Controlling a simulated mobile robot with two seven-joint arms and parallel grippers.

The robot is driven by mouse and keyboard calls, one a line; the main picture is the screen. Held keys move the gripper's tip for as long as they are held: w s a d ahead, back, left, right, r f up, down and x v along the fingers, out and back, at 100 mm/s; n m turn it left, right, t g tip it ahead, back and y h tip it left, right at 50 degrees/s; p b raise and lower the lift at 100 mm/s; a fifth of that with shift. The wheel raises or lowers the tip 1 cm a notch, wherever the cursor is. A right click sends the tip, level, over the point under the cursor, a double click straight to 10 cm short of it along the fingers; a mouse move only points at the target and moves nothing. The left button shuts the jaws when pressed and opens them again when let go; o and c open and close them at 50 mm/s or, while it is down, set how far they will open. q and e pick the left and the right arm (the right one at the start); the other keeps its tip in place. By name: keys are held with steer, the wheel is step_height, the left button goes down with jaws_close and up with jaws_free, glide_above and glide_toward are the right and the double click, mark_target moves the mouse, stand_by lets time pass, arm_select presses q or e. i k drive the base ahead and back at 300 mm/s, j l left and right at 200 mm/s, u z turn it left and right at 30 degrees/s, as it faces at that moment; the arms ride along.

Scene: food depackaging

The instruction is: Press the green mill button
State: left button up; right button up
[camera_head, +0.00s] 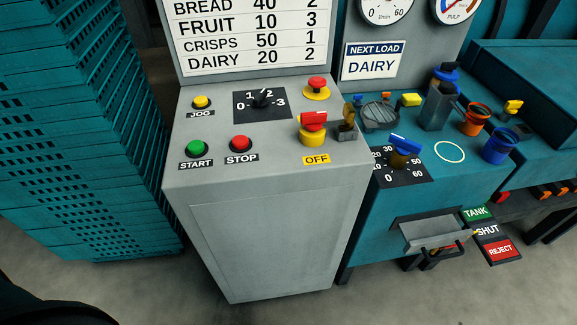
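The green button (195,147) sits at the front left of the grey control console's sloped top (215,180), above a label reading START. A red STOP button (241,143) is just to its right. A yellow JOG button (201,102) is behind it. Neither of my grippers shows in the head view, and nothing covers the green button. A dark shape fills the bottom left corner; I cannot tell what it is.
A rotary selector (262,98), a red mushroom button (317,83) and a red-handled OFF switch (313,122) share the console top. Teal stacked crates (90,150) stand at left. A teal machine (380,230) with an open drawer (430,232) stands at right.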

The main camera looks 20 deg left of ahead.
mark_target(197, 147)
steer(key=u, duration=1.4)
